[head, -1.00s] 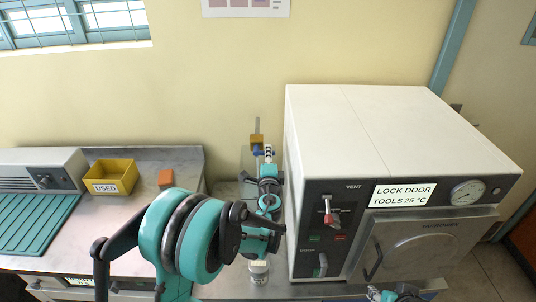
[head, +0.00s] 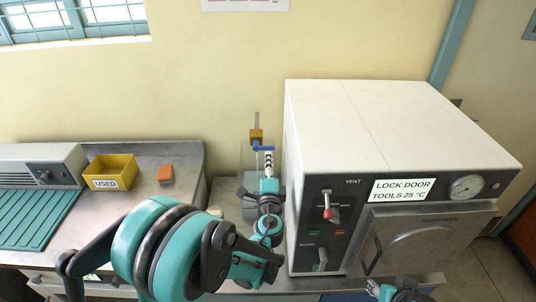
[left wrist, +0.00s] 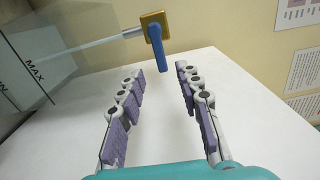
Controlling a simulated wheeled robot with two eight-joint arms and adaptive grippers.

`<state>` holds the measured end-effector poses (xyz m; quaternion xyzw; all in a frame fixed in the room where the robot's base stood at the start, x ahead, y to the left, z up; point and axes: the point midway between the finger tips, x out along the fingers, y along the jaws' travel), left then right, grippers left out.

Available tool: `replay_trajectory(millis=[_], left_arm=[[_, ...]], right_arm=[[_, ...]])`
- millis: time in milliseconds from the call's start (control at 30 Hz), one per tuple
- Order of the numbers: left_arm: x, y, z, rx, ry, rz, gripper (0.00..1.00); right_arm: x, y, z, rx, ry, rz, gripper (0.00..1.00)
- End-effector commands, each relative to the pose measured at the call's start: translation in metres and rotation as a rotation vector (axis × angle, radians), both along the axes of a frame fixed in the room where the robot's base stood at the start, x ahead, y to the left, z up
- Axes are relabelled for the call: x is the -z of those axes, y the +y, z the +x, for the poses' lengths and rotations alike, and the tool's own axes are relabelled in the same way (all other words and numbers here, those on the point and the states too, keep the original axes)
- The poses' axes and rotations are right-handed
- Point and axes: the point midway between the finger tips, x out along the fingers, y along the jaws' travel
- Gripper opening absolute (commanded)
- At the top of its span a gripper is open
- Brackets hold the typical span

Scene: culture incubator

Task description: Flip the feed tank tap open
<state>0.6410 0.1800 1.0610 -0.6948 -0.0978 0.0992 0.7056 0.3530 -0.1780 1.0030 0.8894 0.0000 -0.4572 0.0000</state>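The feed tank tap is a gold block (head: 256,135) with a blue lever (head: 263,148), on the back wall side left of the white incubator. In the left wrist view the gold block (left wrist: 154,24) and the blue lever (left wrist: 157,47) are ahead of the fingers, with the lever hanging down toward the gap between them. My left gripper (head: 268,158) is just below the tap in the head view. The left wrist view shows its fingers (left wrist: 157,72) spread, empty and apart from the lever. The clear tank marked MAX (left wrist: 35,68) is at the left there.
A yellow USED bin (head: 110,172) and an orange block (head: 166,173) sit on the left bench.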

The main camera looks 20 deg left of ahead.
Motion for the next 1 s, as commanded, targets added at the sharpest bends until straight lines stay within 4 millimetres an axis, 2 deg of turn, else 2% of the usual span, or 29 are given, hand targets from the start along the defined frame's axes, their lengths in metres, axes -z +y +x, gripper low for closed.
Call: replay_trajectory(millis=[100,233,767,867,1000], left_arm=[[0.000,-0.006,-0.019,0.002,0.000,0.000,0.34],[0.000,-0.009,-0.030,0.000,0.000,0.000,0.34],[0.000,-0.009,-0.034,-0.001,0.001,-0.001,0.34],[-0.002,-0.003,-0.037,-0.017,0.008,-0.037,0.34],[-0.005,0.023,-0.056,-0.094,0.048,-0.208,0.34]], right_arm=[[0.000,0.000,0.000,0.000,0.000,0.000,0.40],[0.000,0.000,0.000,0.000,0.000,0.000,0.40],[0.000,0.000,0.000,0.000,0.000,0.000,0.40],[0.000,0.000,0.000,0.000,0.000,0.000,0.40],[0.000,0.000,0.000,0.000,0.000,0.000,0.40]])
